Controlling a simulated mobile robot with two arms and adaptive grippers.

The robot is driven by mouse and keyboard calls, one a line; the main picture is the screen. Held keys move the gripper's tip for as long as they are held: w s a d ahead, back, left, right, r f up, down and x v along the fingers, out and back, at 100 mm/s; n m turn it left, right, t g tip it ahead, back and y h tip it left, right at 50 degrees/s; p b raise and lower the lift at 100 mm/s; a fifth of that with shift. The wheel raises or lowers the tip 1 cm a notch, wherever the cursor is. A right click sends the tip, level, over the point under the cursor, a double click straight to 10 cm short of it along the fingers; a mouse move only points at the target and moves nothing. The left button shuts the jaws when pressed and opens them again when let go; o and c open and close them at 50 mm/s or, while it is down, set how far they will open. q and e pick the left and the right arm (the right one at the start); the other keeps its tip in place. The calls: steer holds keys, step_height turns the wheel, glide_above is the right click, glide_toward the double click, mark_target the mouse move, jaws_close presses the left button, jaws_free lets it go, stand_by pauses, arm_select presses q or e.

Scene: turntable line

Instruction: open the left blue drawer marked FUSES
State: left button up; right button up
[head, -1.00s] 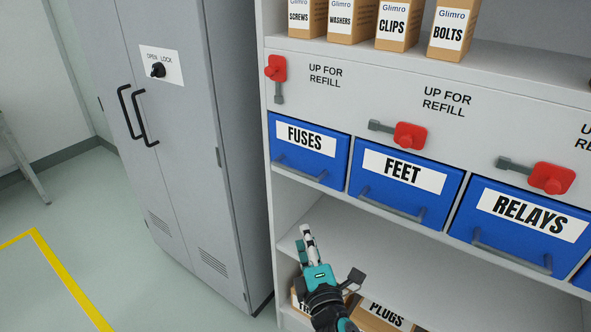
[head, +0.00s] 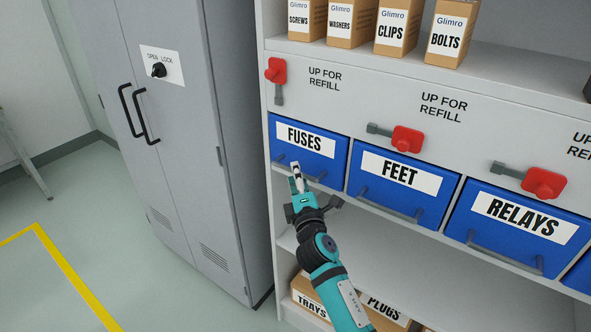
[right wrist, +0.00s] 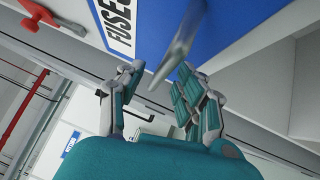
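The blue FUSES drawer (head: 333,150) is shut, at the left end of the drawer row in the head view. It also shows at the top of the right wrist view (right wrist: 150,22). Its grey bar handle (right wrist: 180,45) runs along the lower front. My right gripper (head: 296,170) is at the left part of this handle, fingers pointing at the drawer. In the right wrist view the fingers (right wrist: 158,82) are apart, with the handle showing between and just beyond their tips; I cannot tell if they touch it. My left gripper is not in view.
A red lever (head: 277,72) with its grey arm hanging down is above FUSES. The FEET drawer (head: 365,183) and RELAYS drawer (head: 465,220) are shut to the right. A grey cabinet (head: 190,190) stands close on the left. Cartons (head: 310,300) sit on the lower shelf.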

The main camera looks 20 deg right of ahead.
steer(key=shift+w+d+r, duration=0.1)
steer(key=shift+w+r, duration=0.05)
steer(key=shift+w, duration=0.8)
jaws_close()
